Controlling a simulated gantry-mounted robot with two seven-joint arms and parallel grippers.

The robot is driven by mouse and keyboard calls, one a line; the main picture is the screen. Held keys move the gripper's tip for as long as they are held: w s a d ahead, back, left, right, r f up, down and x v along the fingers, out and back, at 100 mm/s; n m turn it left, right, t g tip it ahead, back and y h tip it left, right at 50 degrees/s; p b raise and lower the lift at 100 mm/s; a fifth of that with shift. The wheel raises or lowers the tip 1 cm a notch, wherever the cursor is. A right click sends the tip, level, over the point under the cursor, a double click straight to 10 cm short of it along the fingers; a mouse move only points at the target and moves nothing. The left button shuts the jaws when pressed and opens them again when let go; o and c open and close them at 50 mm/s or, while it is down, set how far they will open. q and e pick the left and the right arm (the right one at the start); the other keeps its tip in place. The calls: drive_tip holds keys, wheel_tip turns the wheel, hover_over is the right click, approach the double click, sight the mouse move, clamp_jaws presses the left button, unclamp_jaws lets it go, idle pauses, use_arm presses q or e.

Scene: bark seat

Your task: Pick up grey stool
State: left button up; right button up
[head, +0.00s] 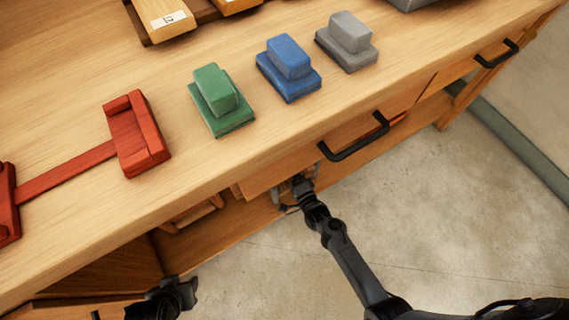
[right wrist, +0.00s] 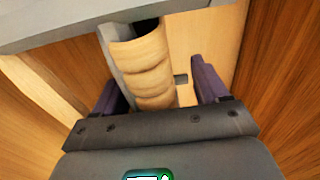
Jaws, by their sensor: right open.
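A grey stepped block (head: 347,40), the piece that best fits the grey stool, stands on the wooden bench top at the upper middle of the head view. Nothing touches it. My right gripper (head: 296,190) is low in front of the bench, below the drawer front and well away from the grey block. In the right wrist view its purple fingers (right wrist: 158,88) are apart. A tan ribbed piece (right wrist: 148,70) with a dark hollow top shows beyond and between them. My left gripper (head: 165,298) is at the lower left; its jaws are too dark to read.
A blue block (head: 289,68) and a green block (head: 220,99) stand in a row with the grey one. A red frame (head: 136,133) lies at left. A black drawer handle (head: 354,137) juts out above my right gripper. Open floor (head: 440,215) lies at right.

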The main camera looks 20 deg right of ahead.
drive_tip(key=shift+s, duration=0.1)
drive_tip(key=shift+c, duration=0.6)
drive_tip(key=c, duration=1.2)
clamp_jaws()
drive_tip(key=shift+r, duration=0.1)
